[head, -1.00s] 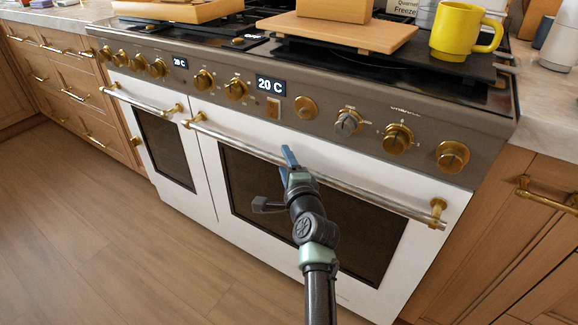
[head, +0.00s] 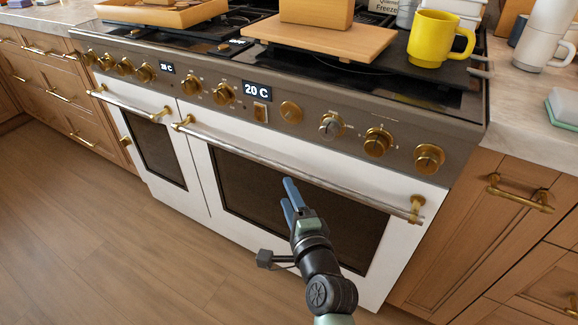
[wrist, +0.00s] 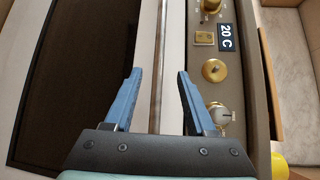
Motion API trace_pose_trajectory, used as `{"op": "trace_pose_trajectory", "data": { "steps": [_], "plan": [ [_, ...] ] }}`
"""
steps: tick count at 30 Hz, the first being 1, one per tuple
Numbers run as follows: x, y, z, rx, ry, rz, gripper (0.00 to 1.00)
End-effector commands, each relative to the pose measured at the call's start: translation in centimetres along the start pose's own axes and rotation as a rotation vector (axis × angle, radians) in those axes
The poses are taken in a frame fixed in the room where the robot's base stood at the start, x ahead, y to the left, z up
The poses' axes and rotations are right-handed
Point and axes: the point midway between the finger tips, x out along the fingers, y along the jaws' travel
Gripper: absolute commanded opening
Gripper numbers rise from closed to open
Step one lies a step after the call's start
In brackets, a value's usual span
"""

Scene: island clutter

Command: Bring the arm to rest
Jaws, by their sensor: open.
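My gripper (head: 289,202) is in front of the large white oven door, in the lower middle of the head view. The handle bar (wrist: 158,60) runs through the gap between the fingers in that picture. From these views I cannot tell how far the fingertips are from the door.
The range's control panel (head: 210,75) has brass knobs. A yellow mug (head: 438,38) and a wooden board (head: 325,45) are on the cooktop. Wooden drawers (head: 60,85) stand left, a wooden cabinet (head: 500,230) right. The floor (head: 90,240) is clear at left.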

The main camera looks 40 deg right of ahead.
Motion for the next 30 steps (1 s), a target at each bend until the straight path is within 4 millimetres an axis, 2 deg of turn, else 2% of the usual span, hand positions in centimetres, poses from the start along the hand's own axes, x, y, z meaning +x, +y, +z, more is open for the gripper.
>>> {"op": "trace_pose_trajectory", "data": {
  "steps": [17, 19, 20, 23, 26, 30],
  "plan": [
    [0.0, 0.0, 0.0, -0.001, 0.0, 0.0, 0.56],
    [0.1, -0.8, 0.6, -0.024, -0.01, -0.012, 0.56],
    [0.2, -1.4, 1.1, -0.044, -0.018, -0.022, 0.56],
    [0.6, -5.0, 4.1, -0.157, -0.058, -0.078, 0.56],
    [0.5, -10.5, 8.5, -0.335, -0.104, -0.177, 0.56],
    [-1.6, -18.7, 15.3, -0.612, -0.135, -0.349, 0.56]
  ]
}}
